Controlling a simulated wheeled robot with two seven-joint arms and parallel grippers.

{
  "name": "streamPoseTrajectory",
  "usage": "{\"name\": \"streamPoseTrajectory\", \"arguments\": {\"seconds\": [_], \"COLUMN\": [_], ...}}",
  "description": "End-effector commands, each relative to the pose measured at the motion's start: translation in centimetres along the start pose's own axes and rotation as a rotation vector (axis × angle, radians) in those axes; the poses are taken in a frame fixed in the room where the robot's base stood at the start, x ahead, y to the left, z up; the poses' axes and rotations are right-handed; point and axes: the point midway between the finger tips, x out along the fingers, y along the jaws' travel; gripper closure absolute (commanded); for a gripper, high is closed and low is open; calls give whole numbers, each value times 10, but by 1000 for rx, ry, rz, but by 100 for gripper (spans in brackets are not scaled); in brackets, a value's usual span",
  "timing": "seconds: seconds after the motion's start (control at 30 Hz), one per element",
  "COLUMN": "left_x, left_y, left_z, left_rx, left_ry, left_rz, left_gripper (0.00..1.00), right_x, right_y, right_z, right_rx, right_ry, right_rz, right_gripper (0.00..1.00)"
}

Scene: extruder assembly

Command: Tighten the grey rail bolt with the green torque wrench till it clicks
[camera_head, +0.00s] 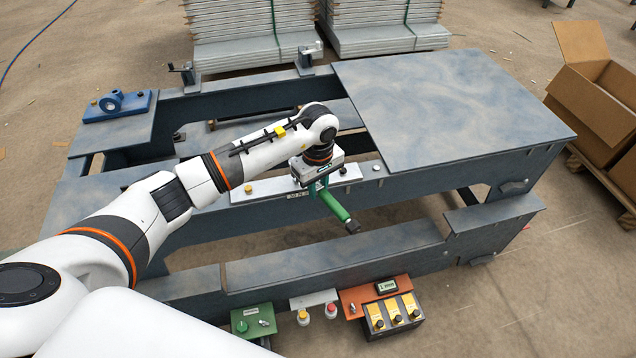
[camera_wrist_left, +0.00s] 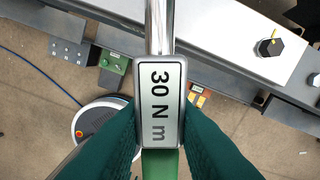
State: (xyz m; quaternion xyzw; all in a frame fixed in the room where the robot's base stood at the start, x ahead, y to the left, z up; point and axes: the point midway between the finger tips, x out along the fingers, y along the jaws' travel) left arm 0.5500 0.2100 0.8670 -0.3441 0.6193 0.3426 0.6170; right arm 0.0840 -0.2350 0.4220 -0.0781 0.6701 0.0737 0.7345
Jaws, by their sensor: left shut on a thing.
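My left gripper (camera_head: 320,187) is shut on the green torque wrench, over the front edge of the frame. The wrench's green handle (camera_head: 336,206) points down and to the right, with a dark end. In the left wrist view my dark green fingers flank the wrench's "30 N m" plate (camera_wrist_left: 160,103), and its chrome shaft (camera_wrist_left: 160,27) runs up out of the picture. The wrench's head is hidden. A dark grey hex bolt (camera_wrist_left: 269,46) with a yellow mark stands on the pale rail (camera_wrist_left: 222,28), apart from the shaft. My right gripper is not in view.
The pale rail (camera_head: 262,187) lies along the frame's front beam. A flat plate (camera_head: 440,100) covers the frame's right side. A green block (camera_head: 254,322), an orange block (camera_head: 372,294) and yellow-topped units (camera_head: 394,314) sit at the front. An open carton (camera_head: 600,100) stands at right.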

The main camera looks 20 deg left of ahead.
Motion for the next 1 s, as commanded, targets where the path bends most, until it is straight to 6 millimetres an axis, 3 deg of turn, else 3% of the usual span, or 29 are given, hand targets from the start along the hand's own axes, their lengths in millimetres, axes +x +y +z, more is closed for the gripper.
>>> {"name": "streamPoseTrajectory", "arguments": {"seconds": [0.17, 1.0], "left_x": [16, 12], "left_y": [0, 1], "left_z": [0, 0], "left_rx": [2, 1], "left_ry": [0, -1], "left_rz": [-1, -1], "left_gripper": [100, 100], "right_x": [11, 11], "right_y": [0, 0], "right_z": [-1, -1], "right_rx": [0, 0], "right_ry": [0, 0], "right_rz": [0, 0], "right_gripper": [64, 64]}}
